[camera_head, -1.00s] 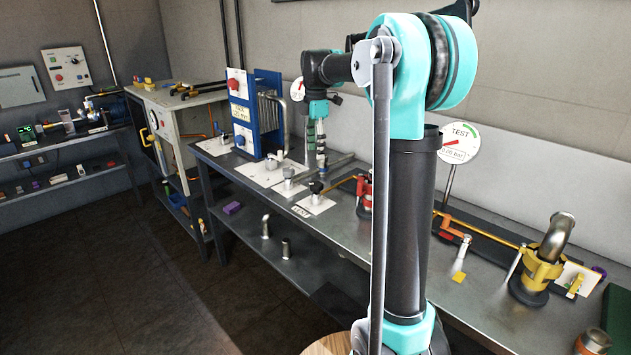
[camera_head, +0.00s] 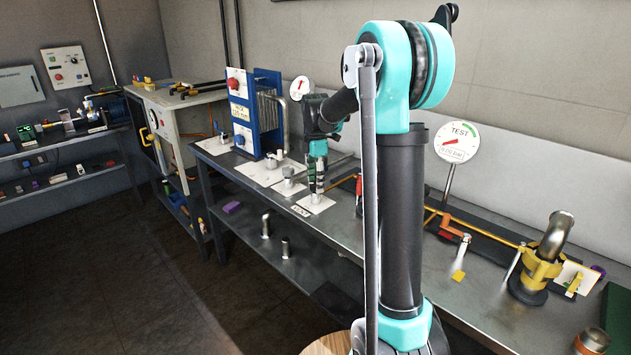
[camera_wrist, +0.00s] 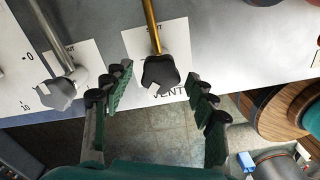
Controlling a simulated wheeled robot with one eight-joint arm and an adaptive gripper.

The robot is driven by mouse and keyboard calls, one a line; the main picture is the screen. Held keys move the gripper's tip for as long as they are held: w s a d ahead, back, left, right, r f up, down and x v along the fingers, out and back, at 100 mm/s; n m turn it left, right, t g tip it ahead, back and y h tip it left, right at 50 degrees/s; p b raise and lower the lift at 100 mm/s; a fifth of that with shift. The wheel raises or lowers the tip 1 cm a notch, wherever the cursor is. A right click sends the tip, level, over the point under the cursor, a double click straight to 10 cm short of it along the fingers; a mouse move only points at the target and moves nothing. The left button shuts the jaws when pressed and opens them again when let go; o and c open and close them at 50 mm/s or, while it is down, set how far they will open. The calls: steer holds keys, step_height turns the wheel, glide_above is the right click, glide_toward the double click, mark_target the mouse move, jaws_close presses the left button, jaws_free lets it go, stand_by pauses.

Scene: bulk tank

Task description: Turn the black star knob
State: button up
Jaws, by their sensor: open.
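The black star knob (camera_wrist: 160,73) shows in the wrist view at the end of a brass stem, over a white plate (camera_wrist: 178,40) lettered "VENT". My gripper (camera_wrist: 158,80) is open, with one green-padded finger on each side of the knob and a visible gap to each. I cannot tell how far its tips are above or below the knob's height. In the head view my gripper (camera_head: 317,187) points down over the white plate (camera_head: 316,204) on the bench, and it hides the knob there.
A grey star knob (camera_wrist: 62,90) on its own plate stands to the left in the wrist view. The blue plate unit (camera_head: 258,115) stands left of my arm in the head view.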

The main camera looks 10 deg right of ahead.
steer(key=shift+c, duration=0.2)
steer(key=c, duration=1.1)
